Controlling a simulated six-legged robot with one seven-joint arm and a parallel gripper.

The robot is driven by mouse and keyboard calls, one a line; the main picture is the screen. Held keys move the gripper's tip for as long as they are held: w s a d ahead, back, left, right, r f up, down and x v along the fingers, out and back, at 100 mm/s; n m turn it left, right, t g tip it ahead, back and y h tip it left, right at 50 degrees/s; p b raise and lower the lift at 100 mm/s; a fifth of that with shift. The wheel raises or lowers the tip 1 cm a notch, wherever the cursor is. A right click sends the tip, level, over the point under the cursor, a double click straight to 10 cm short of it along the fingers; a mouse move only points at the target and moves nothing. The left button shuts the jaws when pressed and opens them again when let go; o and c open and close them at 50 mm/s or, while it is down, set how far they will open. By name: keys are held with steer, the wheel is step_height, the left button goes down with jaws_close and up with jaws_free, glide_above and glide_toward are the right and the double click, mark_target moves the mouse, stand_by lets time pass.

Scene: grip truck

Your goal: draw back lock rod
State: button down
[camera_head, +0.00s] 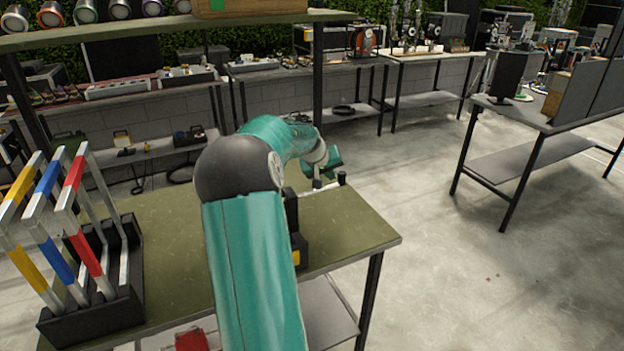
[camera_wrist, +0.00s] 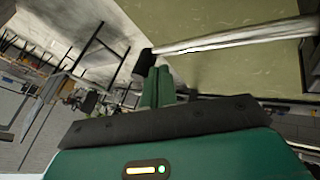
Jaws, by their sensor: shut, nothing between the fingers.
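A pale metal rod (camera_wrist: 235,38) with a black end (camera_wrist: 143,64) crosses the top of the wrist view, above the olive tabletop. I take it for the lock rod. My gripper (camera_wrist: 157,82) is shut and empty, its green fingertips close beside the black end; I cannot tell whether they touch. In the head view my gripper (camera_head: 332,160) is beyond the table's middle, partly hidden by my arm. A small black knob (camera_head: 341,178) shows just below it, probably the rod's end. Most of the rod is hidden there.
The olive table (camera_head: 355,225) has a black rack (camera_head: 95,318) with yellow, blue and red frames at its left. A black and yellow object (camera_head: 298,245) stands partly behind my arm. Open floor (camera_head: 480,285) lies to the right, before another table (camera_head: 545,122). Loaded benches line the back wall.

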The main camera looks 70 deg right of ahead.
steer(key=shift+s+d, duration=0.6)
steer(key=shift+d, duration=0.05)
steer(key=shift+s, duration=0.1)
steer(key=shift+w+a, duration=0.15)
steer(key=shift+w, duration=0.2)
steer(key=w+a, duration=0.2)
steer(key=w, duration=0.1)
steer(key=v, duration=1)
